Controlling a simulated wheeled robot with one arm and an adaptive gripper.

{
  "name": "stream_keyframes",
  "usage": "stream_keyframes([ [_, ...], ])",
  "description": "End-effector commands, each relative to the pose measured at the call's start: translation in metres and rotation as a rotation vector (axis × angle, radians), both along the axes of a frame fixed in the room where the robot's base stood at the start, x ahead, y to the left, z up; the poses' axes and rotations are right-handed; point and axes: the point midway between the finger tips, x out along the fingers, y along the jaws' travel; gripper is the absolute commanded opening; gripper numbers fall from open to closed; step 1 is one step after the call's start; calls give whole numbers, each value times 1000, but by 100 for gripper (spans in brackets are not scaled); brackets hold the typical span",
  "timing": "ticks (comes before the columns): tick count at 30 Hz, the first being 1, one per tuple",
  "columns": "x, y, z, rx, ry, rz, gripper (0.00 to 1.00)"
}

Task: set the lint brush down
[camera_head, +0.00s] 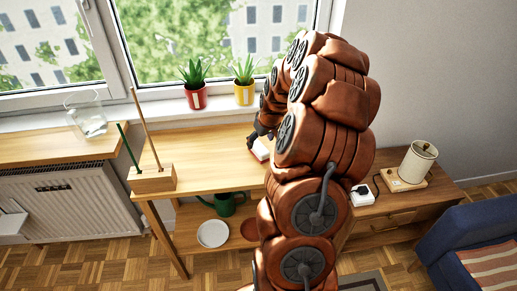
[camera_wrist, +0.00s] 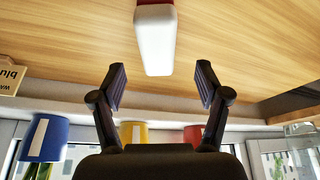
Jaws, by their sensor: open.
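The lint brush (camera_wrist: 155,42) has a white block-shaped end and a red part cut off by the top edge of the wrist view. It lies on the wooden tabletop (camera_wrist: 70,45). In the head view the brush (camera_head: 261,150) is a small white and red shape, partly hidden by my arm. My gripper (camera_wrist: 161,84) is open, with its two dark fingers spread apart and nothing between them. The white end lies just beyond the fingertips, roughly centred and apart from them. In the head view my gripper (camera_head: 256,136) is small and dark beside the brush.
A red pot (camera_head: 195,98) and a yellow pot (camera_head: 244,94) with plants stand on the windowsill. A wooden block (camera_head: 152,180) with upright sticks stands at the table's left end. A lamp (camera_head: 407,168) stands right. The tabletop (camera_head: 205,158) left of my gripper is clear.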

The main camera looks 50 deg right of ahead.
Motion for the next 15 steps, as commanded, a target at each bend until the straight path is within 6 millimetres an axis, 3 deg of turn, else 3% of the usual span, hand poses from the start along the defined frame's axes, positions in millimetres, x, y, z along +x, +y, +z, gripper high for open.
stream_keyframes([
  [15,9,-5,-27,3,2,0,75],
])
